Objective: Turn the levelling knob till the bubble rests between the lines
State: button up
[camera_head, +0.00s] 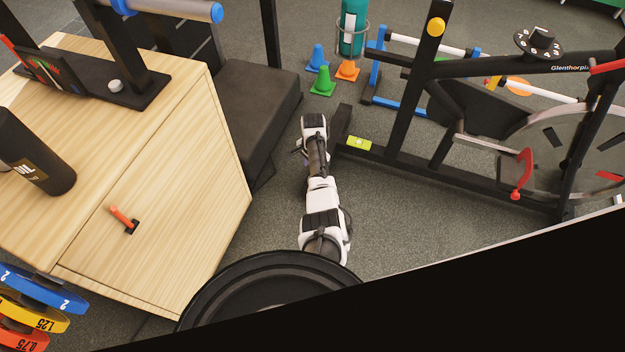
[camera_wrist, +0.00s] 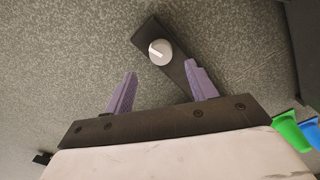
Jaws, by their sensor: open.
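The levelling knob (camera_wrist: 160,52) is a round, pale grey disc with a light line across it, on the end of a dark bar (camera_wrist: 151,28) in the wrist view. My gripper (camera_wrist: 161,69) has two purple fingers spread apart. The knob shows just beyond the fingertips, roughly midway between them, with nothing gripped. A yellow-green level vial (camera_head: 359,142) lies on the foot. Its bubble and lines are too small to read.
The bike frame (camera_head: 405,95) rises to the right of my arm. A dark padded block (camera_head: 245,105) and a wooden cabinet (camera_head: 165,170) stand left. Green (camera_head: 323,83), blue (camera_head: 317,58) and orange (camera_head: 347,70) cones stand beyond. A black weight plate (camera_head: 225,297) is near. Floor around my arm is bare.

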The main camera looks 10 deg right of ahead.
notch_tip(320, 180, down, 7)
jog(key=b, duration=0.3)
jog(key=c, duration=1)
jog(key=shift+a+r+m+p, duration=0.1)
jog(key=shift+m+p, duration=0.25)
jog(key=shift+m, duration=0.65)
jog(key=m, duration=0.2)
jog(key=shift+m, duration=0.4)
jog(key=o, duration=1)
